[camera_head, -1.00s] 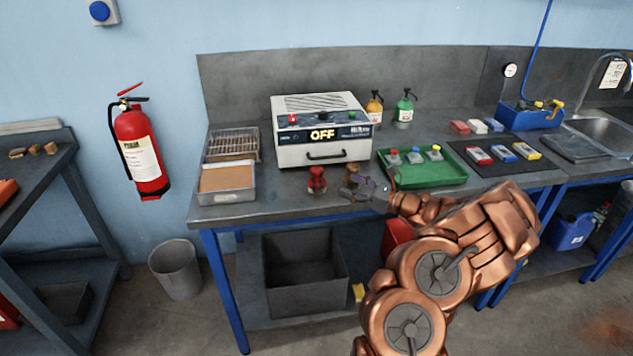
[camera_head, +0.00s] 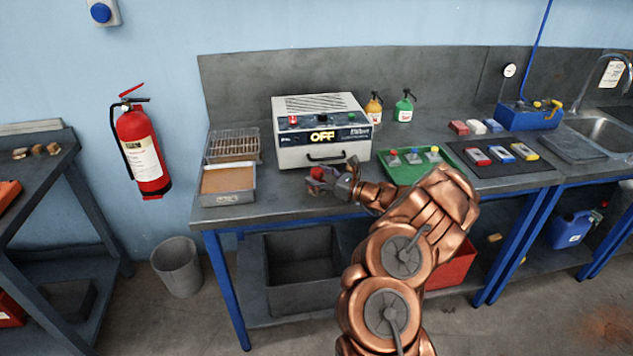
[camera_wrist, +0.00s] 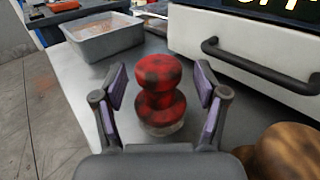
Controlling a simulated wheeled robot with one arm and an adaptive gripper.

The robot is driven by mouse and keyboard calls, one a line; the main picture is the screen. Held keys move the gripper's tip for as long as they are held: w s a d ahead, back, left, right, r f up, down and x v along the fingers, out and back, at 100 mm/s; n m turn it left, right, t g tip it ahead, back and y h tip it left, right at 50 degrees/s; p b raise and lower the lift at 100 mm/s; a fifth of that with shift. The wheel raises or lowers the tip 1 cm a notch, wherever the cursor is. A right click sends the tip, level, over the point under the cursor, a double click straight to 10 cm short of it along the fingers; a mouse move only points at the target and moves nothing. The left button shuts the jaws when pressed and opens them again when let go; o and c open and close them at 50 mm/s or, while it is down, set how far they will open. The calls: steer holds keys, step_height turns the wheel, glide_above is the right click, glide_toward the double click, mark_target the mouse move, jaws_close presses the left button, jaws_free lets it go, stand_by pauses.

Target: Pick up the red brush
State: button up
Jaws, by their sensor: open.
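The red brush (camera_wrist: 158,88) stands upright on the bench top, a rounded red handle with dark smudges above a paler base. In the wrist view it is between the two fingers of my gripper (camera_wrist: 161,95), with a gap on each side. The fingers are open, with purple pads facing it. In the head view the red brush (camera_head: 317,173) shows only in part, because my gripper (camera_head: 330,180) covers much of it in front of the white machine.
The white machine (camera_head: 322,158) with its black handle stands just behind. A metal tray (camera_head: 228,197) is to the left. The green tray (camera_head: 445,178) lies to the right.

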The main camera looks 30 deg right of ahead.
steer(key=shift+w+a, duration=0.1)
steer(key=shift+w, duration=0.15)
steer(key=shift+c, duration=0.5)
steer(key=c, duration=1.2)
